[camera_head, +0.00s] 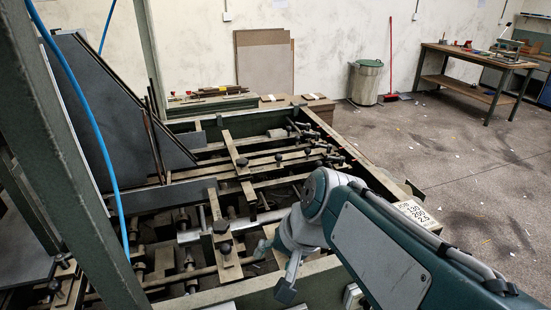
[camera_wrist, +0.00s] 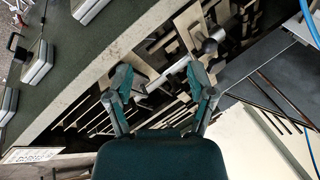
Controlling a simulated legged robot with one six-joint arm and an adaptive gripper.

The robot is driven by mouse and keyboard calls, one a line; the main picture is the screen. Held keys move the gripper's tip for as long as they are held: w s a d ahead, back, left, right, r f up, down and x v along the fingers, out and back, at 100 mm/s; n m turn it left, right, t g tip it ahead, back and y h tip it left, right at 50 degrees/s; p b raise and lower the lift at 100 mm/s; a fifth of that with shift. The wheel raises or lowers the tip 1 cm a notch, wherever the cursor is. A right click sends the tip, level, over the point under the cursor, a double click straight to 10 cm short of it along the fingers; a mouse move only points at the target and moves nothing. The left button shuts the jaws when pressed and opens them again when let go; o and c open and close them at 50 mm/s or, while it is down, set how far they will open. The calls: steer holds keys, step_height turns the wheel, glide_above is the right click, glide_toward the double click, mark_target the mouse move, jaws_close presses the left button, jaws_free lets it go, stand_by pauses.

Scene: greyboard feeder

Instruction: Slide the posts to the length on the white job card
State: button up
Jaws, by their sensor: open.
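The white job card (camera_head: 416,214) lies at the right end of the feeder's green frame; its printed figures are too small to read surely. It also shows in the wrist view (camera_wrist: 30,155). Pale flat bars cross the feeder's rails and carry dark round knobs, one on the far bar (camera_head: 242,161) and one on the near bar (camera_head: 226,248). I cannot tell surely which parts are the posts. My gripper (camera_head: 276,268) is over the feeder's near side, right of the near bar. In the wrist view my gripper (camera_wrist: 159,80) is open, with nothing between its fingers.
A dark slanted plate (camera_head: 115,110) and a blue hose (camera_head: 90,120) stand at the left. Brown boards (camera_head: 264,60) lean on the back wall near a bin (camera_head: 365,82). A wooden bench (camera_head: 470,72) stands at the back right. The floor at right is open.

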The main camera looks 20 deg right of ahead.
steer(key=w+m+y, duration=0.4)
steer(key=w+m, duration=0.3)
steer(key=w, duration=0.4)
steer(key=m+t+y, duration=0.3)
steer(key=m+t, duration=0.8)
steer(key=m, duration=0.8)
glide_toward(279, 161)
steer(key=x, duration=1)
steer(key=shift+w+d+r, duration=0.15)
steer(key=shift+w+r, duration=0.1)
steer(key=shift+w, duration=0.35)
jaws_close()
